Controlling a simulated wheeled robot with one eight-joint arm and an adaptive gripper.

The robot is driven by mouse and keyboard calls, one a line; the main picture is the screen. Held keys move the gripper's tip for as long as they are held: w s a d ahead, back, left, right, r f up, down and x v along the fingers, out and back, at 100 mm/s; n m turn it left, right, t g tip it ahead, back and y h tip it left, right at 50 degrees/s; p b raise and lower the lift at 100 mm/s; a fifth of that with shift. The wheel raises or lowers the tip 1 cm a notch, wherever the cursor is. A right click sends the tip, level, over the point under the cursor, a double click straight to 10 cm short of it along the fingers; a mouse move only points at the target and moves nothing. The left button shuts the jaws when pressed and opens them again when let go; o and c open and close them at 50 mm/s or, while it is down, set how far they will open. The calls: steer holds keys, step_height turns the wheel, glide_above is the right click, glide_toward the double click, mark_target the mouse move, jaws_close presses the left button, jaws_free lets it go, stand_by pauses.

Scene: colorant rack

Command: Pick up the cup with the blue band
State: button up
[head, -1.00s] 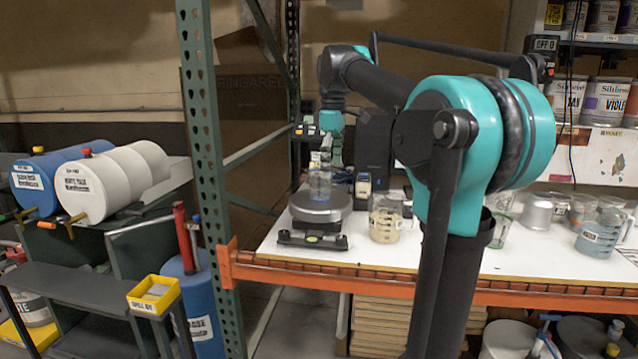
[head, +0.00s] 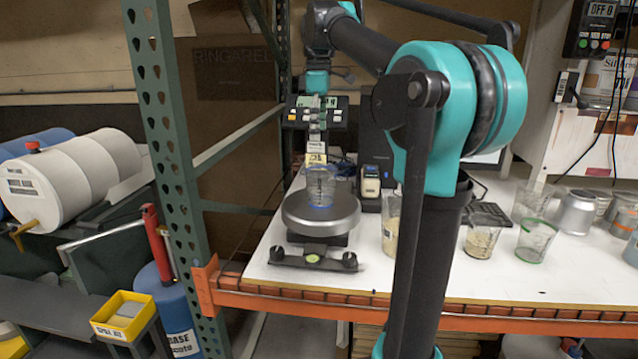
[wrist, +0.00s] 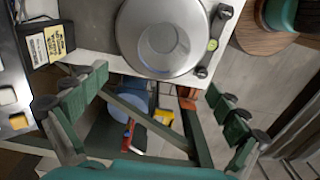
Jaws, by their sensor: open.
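The clear cup with the blue band (head: 320,187) stands upright on the round grey plate of the scale (head: 322,212). The band shows as a blue ring near its base. In the wrist view the cup (wrist: 164,46) is seen from above as a pale round shape on the scale plate (wrist: 130,45). My gripper (wrist: 157,105) is open and empty, its green fingers spread wide. The cup lies beyond the fingertips in the wrist view, not between them. In the head view my gripper's fingers are hard to make out behind the scale's display.
The scale's display (head: 314,112) stands behind the plate. A green rack post (head: 160,150) is left of the table (head: 400,280). Beakers, including one with a green band (head: 535,242), and a metal can (head: 575,213) stand to the right. A level bar (head: 307,258) lies in front.

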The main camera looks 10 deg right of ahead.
glide_toward(321, 189)
steer(key=w+f, duration=0.1)
steer(key=f, duration=0.1)
steer(key=w+f, duration=0.3)
steer(key=f, duration=0.1)
steer(key=shift+w+d+f, duration=0.1)
steer(key=shift+w+f, duration=0.25)
steer(key=shift+s+d+f, duration=0.15)
steer(key=shift+f, duration=1.25)
steer(key=shift+s+d+f, duration=0.1)
steer(key=shift+s+f, duration=0.05)
steer(key=shift+f, duration=1.2)
steer(key=shift+c, duration=0.6)
steer(key=c, duration=0.8)
steer(key=shift+c, duration=0.3)
